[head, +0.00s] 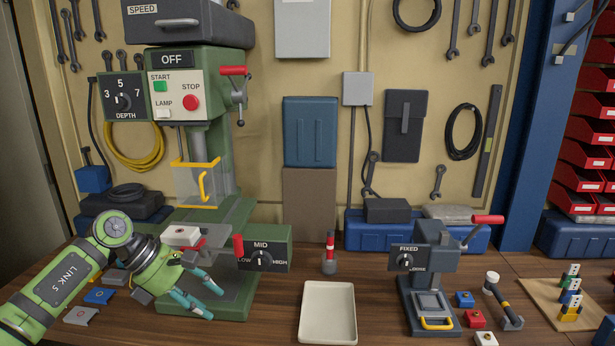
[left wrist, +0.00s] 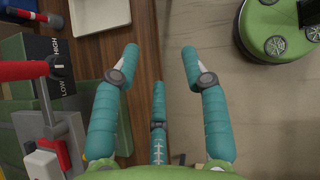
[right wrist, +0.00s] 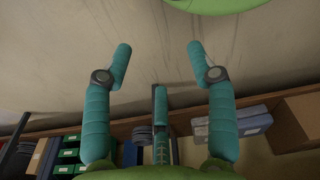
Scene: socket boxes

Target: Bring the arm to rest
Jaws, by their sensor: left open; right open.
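My left gripper (head: 214,301) is open in the head view, in front of the green drill press base at the left of the bench. Its teal fingers are spread and nothing is between them; it also shows empty in the left wrist view (left wrist: 159,52). My left arm comes in from the lower left. My right gripper (right wrist: 160,46) is open and empty in the right wrist view, over a plain pale floor. The right arm is not seen in the head view.
The green drill press (head: 232,215) stands close behind my left gripper, with a white-topped piece (head: 182,235) at its vise. A cream tray (head: 328,312) lies to the right. A small grey press (head: 430,285) stands further right. Shelves with boxes (right wrist: 230,130) show in the right wrist view.

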